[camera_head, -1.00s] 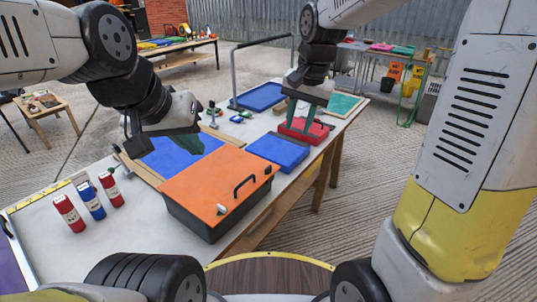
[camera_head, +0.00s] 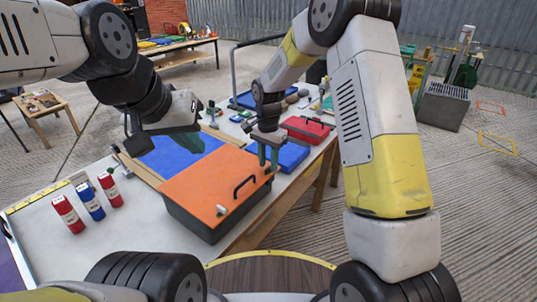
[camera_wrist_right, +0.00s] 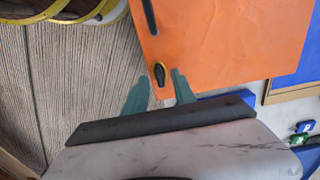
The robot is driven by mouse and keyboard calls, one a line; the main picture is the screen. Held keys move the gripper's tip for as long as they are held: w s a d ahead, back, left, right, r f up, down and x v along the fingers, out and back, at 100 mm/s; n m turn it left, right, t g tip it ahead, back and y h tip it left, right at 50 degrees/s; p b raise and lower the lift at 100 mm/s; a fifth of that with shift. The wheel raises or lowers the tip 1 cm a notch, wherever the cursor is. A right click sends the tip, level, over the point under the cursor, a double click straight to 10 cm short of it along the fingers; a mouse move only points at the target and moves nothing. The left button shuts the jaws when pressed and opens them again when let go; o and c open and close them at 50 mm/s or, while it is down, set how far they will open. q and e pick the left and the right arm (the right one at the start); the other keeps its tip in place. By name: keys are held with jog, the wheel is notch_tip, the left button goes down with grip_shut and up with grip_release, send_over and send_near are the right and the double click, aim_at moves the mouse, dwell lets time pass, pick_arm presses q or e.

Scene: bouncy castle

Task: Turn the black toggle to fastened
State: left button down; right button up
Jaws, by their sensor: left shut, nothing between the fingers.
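An orange-lidded dark box (camera_head: 200,190) stands at the table's front edge, with a black handle (camera_head: 246,186) on its lid. In the right wrist view, a small black toggle (camera_wrist_right: 159,73) with a yellowish rim sits near the lid's corner, beyond the handle's end. My right gripper (camera_head: 268,153) is open over that corner. Its teal fingers (camera_wrist_right: 160,88) stand on either side of the toggle, with gaps visible; contact is not clear. A second small catch (camera_head: 221,210) shows at the lid's front. My left gripper (camera_head: 135,140) is shut and empty above the blue panel's left side.
Two red bottles (camera_head: 68,214) and a blue bottle (camera_head: 91,201) stand at the left of the table. A blue case (camera_head: 291,155) lies just behind the right gripper, with a red case (camera_head: 308,128) beyond it. A grey bar frame (camera_head: 232,70) rises further back.

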jog(key=shift+f, duration=0.7)
grip_shut()
